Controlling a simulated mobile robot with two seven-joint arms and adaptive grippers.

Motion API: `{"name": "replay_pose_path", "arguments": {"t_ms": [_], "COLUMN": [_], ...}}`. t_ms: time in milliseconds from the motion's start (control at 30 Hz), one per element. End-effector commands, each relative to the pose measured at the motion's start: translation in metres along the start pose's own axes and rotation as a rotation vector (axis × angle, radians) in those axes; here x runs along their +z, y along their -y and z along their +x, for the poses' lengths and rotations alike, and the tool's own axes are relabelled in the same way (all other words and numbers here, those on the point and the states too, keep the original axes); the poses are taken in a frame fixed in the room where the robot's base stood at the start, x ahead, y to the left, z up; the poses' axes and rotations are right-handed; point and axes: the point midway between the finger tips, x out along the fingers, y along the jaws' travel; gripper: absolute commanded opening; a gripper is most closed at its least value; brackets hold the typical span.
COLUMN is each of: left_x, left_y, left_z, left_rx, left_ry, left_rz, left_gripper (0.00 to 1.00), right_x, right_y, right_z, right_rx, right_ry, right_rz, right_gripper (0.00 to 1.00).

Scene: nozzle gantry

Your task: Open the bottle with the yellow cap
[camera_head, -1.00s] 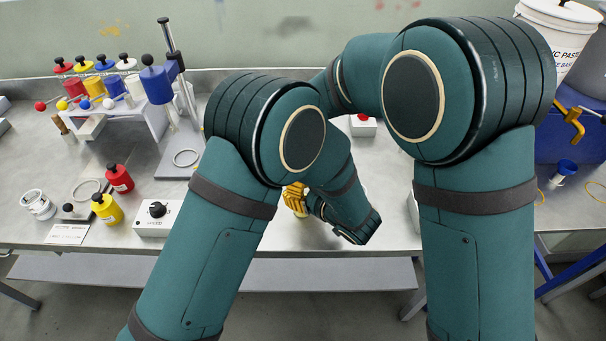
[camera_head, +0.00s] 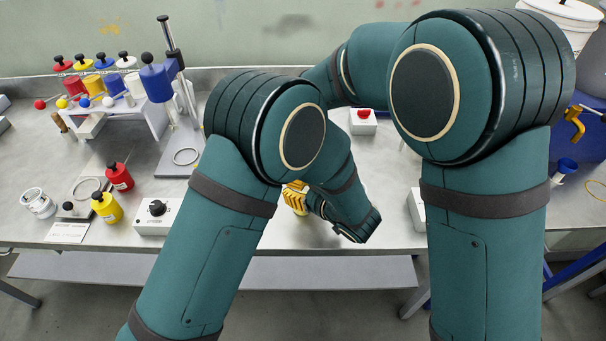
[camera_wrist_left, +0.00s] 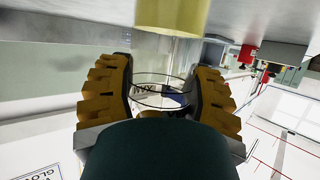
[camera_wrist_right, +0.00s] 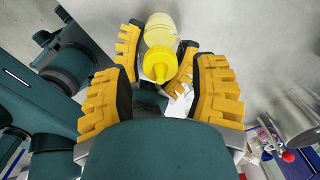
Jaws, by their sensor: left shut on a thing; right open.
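The bottle with the yellow cap (camera_wrist_right: 160,66) shows in the right wrist view, with a pale yellowish body and a pointed nozzle cap. My left gripper (camera_head: 296,194) is shut on this bottle above the front of the bench. Its fingers (camera_wrist_left: 168,92) stand either side of the clear bottle body in the left wrist view, where yellow shows at the top. My right gripper (camera_wrist_right: 160,95) is open, its fingers spread either side of the cap and apart from it. The right gripper is hidden behind my arms in the head view.
A yellow bottle (camera_head: 107,208) and a red bottle (camera_head: 120,178), both black-topped, stand at left beside a knob box (camera_head: 157,218). A rack (camera_head: 135,122) holds several coloured bottles behind. A red-button box (camera_head: 363,122) stands at back centre. My arms hide much of the bench's middle.

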Motion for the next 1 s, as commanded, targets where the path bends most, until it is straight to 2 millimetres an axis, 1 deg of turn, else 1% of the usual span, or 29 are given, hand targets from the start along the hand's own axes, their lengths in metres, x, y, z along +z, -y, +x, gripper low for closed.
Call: {"name": "replay_pose_path", "arguments": {"t_ms": [33,100,200,467,500,567,600,867,1000], "left_x": [0.002,0.002,0.002,0.002,0.002,0.001,0.001,0.0,0.0], "left_y": [0.001,0.001,0.001,0.001,0.001,0.001,0.001,0.0,0.0], "left_z": [0.0,0.0,0.0,0.0,0.0,0.0,0.0,0.0,-0.006], "left_rx": [-0.001,-0.001,-0.001,-0.001,-0.001,-0.001,-0.001,0.0,0.001], "left_ry": [0.003,0.003,0.003,0.003,0.003,0.003,0.002,0.001,0.0], "left_rz": [0.002,0.002,0.002,0.002,0.002,0.002,0.002,0.001,0.0], "left_gripper": [0.0,0.0,0.0,0.0,0.64,0.85,0.91,0.91,0.91], "right_x": [0.001,0.001,0.0,0.0,0.0,0.0,0.0,0.0,0.0], "right_y": [0.0,0.0,0.0,0.0,0.0,0.0,0.0,0.0,0.0], "right_z": [-0.008,-0.016,-0.023,-0.026,-0.026,-0.026,-0.025,-0.025,-0.025], "right_rx": [-0.002,-0.002,-0.001,0.0,0.0,0.0,0.0,0.0,0.0], "right_ry": [0.003,0.003,0.001,0.0,0.0,0.0,0.0,0.0,0.0], "right_rz": [-0.001,0.0,-0.001,0.0,0.0,0.0,0.0,0.0,0.0], "right_gripper": [0.59,0.59,0.59,0.59,0.59,0.59,0.59,0.59,0.59]}}
